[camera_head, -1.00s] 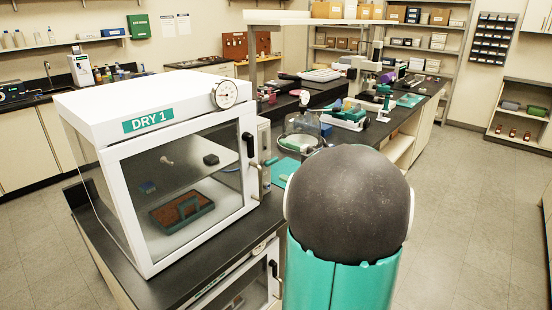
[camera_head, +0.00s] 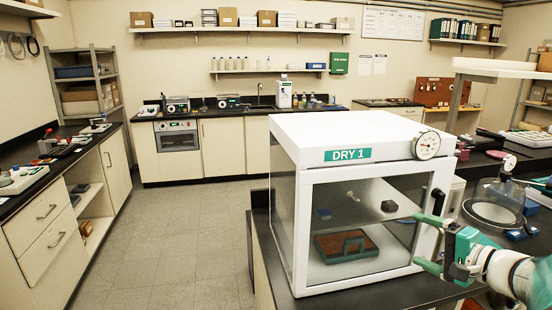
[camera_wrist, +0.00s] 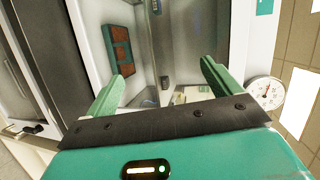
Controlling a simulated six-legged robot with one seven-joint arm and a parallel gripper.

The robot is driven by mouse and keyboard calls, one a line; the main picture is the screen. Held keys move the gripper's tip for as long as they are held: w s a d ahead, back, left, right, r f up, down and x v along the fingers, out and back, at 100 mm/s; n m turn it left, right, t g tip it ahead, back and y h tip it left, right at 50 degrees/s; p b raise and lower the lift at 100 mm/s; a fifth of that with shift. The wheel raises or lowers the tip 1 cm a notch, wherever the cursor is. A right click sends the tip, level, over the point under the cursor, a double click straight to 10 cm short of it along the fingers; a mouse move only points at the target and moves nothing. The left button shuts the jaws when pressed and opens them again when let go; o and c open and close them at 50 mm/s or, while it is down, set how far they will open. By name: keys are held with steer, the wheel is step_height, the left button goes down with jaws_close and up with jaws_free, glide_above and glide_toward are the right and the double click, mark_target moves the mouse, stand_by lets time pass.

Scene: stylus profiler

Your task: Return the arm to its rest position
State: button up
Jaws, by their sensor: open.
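My gripper (camera_head: 428,243) is at the right front of the white dry cabinet labelled DRY 1 (camera_head: 345,133) in the head view. Its two green fingers are apart with nothing between them, and they point at the cabinet's door side, close to the black door handle (camera_head: 437,194). I cannot tell whether they touch the cabinet. In the wrist view my gripper (camera_wrist: 160,87) is open and faces the cabinet's glass. My arm extends to the lower right of the head view, partly out of frame.
The cabinet stands on a dark bench (camera_head: 262,222). A round glass-covered item (camera_head: 494,212) stands close behind my arm, at the right. A round dial (camera_head: 427,145) sits on the cabinet's top edge. Open floor (camera_head: 180,235) lies to the left.

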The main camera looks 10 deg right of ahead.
steer(key=s+a+f+n+g+y, duration=0.1)
steer(key=s+a+n+g, duration=0.15)
steer(key=a, duration=0.45)
steer(key=s+a+f+n+g, duration=0.1)
steer(key=a+n+g, duration=0.15)
steer(key=a, duration=0.45)
steer(key=s+a+f+n+g+y, duration=0.1)
steer(key=s+a+f+n+g, duration=0.15)
steer(key=a, duration=0.45)
steer(key=s+a+f+n+g+h, duration=0.1)
steer(key=s+a+n+g+h, duration=0.1)
steer(key=s+a+n+h, duration=0.4)
steer(key=shift+s+h, duration=0.3)
steer(key=shift+s, duration=0.7)
steer(key=shift+f, duration=0.1)
